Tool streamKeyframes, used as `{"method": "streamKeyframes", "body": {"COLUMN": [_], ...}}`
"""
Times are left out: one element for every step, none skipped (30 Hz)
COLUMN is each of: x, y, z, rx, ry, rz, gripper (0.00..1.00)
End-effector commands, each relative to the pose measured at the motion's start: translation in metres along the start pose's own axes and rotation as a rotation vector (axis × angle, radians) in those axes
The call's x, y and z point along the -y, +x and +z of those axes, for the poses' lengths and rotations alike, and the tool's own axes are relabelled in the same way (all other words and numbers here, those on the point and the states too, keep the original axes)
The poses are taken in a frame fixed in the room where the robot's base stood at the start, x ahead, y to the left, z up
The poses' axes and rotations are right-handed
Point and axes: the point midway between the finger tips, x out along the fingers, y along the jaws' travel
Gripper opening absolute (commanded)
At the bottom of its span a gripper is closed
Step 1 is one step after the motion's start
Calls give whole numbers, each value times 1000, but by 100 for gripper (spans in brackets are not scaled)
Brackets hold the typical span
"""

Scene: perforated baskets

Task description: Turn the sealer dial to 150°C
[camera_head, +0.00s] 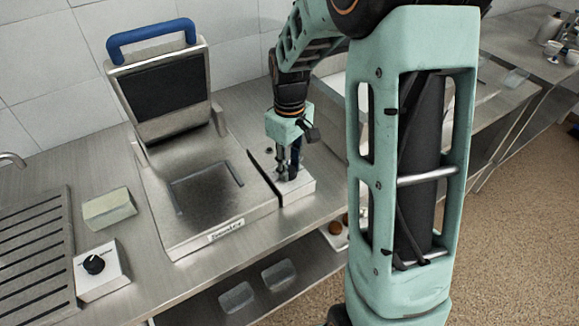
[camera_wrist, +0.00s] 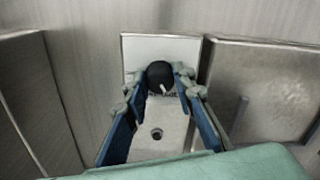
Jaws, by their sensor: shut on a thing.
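The sealer (camera_head: 205,215) stands on the steel counter with its lid (camera_head: 165,90) raised and a blue handle on top. A pale control box (camera_head: 301,187) adjoins its right side. In the wrist view, the black dial (camera_wrist: 160,72) sits at one end of the box's face (camera_wrist: 150,48), its white pointer mark towards the lower right of the picture. My gripper (camera_wrist: 161,80) has its blue-padded fingers on either side of the dial and is shut on it. In the head view my gripper (camera_head: 287,170) hides the dial. The temperature marks cannot be read.
Another white box (camera_head: 104,280) with a black knob (camera_head: 94,264) stands at the front left, near a pale yellow-green block (camera_head: 109,208) and a slotted drainboard (camera_head: 35,255). A small round hole (camera_wrist: 157,134) shows in the control box face. Clear containers (camera_head: 237,298) lie on a lower shelf.

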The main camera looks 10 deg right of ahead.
Motion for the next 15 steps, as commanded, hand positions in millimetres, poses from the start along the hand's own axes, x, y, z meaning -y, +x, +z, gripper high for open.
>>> {"method": "streamKeyframes", "body": {"x": [0,0,0,0,0,0,0,0,0,0,1,0,0,0,0], "y": [0,0,0,0,0,0,0,0,0,0,0,0,0,0,0], "z": [0,0,0,0,0,0,0,0,0,0,0,0,0,0,0], "rx": [1,1,1,1,1,1,1,1,0,0,0,0,0,0,0], "ry": [43,71,109,136,165,203,232,261,299,327,356,393,423,451,489], "rz": [1,1,1,1,0,0,0,0,0,0,0,0,1,1,1], "gripper": [0,0,0,0,0,0,0,0,0,0,0,0,0,0,0]}}
